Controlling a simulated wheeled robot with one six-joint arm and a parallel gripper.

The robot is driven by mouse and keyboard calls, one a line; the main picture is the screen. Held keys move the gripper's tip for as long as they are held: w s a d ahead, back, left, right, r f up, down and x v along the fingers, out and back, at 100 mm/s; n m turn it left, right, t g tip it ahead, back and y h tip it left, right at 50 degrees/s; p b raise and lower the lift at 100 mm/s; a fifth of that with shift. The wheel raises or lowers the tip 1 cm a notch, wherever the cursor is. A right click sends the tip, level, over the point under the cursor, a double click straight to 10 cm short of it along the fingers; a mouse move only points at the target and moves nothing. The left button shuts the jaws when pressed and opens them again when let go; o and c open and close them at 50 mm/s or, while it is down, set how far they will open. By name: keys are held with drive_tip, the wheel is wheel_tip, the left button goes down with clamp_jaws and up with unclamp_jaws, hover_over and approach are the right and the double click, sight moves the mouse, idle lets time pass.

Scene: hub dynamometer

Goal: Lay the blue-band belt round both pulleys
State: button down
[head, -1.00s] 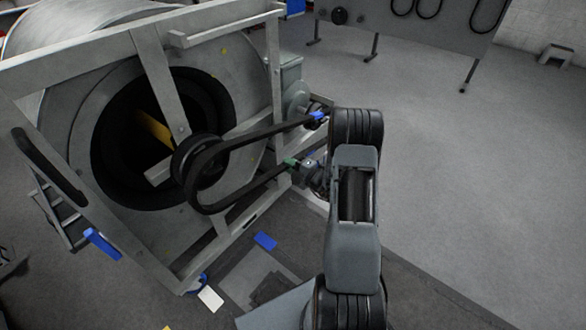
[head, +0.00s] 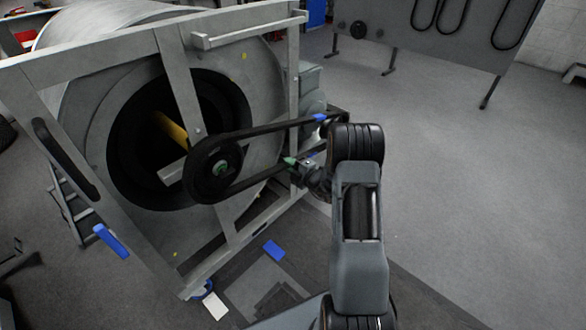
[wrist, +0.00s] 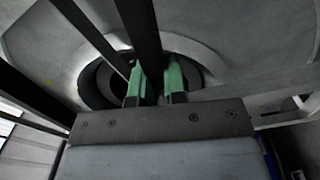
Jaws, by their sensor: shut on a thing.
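The black belt (head: 262,131) is a long loop with a blue band (head: 320,117) on its upper run near the right end. Its left end lies round the rim of the large dark pulley (head: 216,168), which has a green hub centre. Its right end reaches the area beside the motor, where the small pulley is mostly hidden by my arm, so I cannot tell how it sits there. My gripper (head: 292,162), with green fingertips, is shut on the lower run. In the wrist view, the belt (wrist: 140,30) passes between the green fingers (wrist: 158,86).
A pale metal frame (head: 180,90) surrounds the big drum (head: 95,110) behind the pulleys. A grey motor (head: 308,90) stands at its right. A panel with hanging belts (head: 440,30) stands at the back. A blue piece (head: 274,250) lies on the floor. Open floor extends right.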

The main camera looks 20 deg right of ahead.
drive_tip(key=shift+x, duration=1.2)
drive_tip(key=shift+w, duration=0.1)
drive_tip(key=shift+f, duration=0.2)
drive_tip(key=c, duration=0.7)
unclamp_jaws()
idle(0.4)
drive_tip(key=shift+p+v, duration=1.8)
drive_tip(key=shift+v, duration=3.35)
drive_tip(key=shift+a+r, duration=0.1)
drive_tip(key=shift+r, duration=0.05)
